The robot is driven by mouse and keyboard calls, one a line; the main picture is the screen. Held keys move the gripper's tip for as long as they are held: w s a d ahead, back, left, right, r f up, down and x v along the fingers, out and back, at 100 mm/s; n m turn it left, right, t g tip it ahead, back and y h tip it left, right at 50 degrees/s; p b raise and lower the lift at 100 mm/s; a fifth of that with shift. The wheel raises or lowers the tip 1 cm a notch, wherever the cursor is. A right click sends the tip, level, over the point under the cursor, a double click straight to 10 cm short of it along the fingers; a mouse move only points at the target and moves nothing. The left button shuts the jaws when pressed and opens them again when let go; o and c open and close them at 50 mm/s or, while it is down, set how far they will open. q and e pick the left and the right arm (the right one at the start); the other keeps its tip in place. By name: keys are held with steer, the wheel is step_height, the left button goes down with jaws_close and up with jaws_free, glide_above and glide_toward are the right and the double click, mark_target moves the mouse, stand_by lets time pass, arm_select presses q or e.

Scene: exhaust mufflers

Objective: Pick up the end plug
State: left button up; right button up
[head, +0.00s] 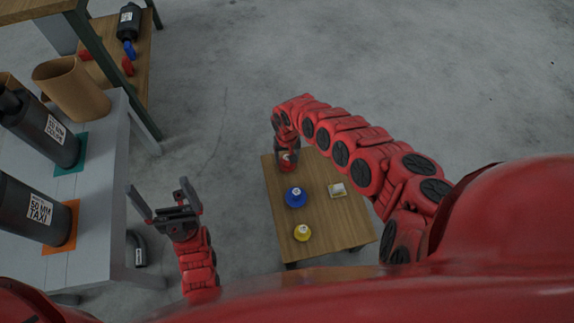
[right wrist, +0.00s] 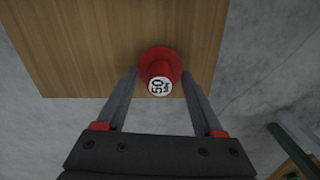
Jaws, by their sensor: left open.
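A red end plug (right wrist: 160,66) with a round white label reading 50 stands near the edge of the small wooden table (right wrist: 90,40) in the right wrist view. My right gripper (right wrist: 160,74) is open, with one finger on each side of the plug; whether they touch it I cannot tell. In the head view the right gripper is over the table's far left corner, and the arm partly hides that spot. A blue plug (head: 296,197) and a yellow plug (head: 303,232) stand on the same table. My left gripper (head: 160,202) is open and empty, between the two tables.
The grey table (head: 114,200) at left carries black mufflers (head: 35,210) and a cardboard tube (head: 72,90). A wooden shelf (head: 140,75) stands behind. The floor at back right is clear.

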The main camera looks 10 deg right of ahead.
jaws_close()
stand_by(0.4)
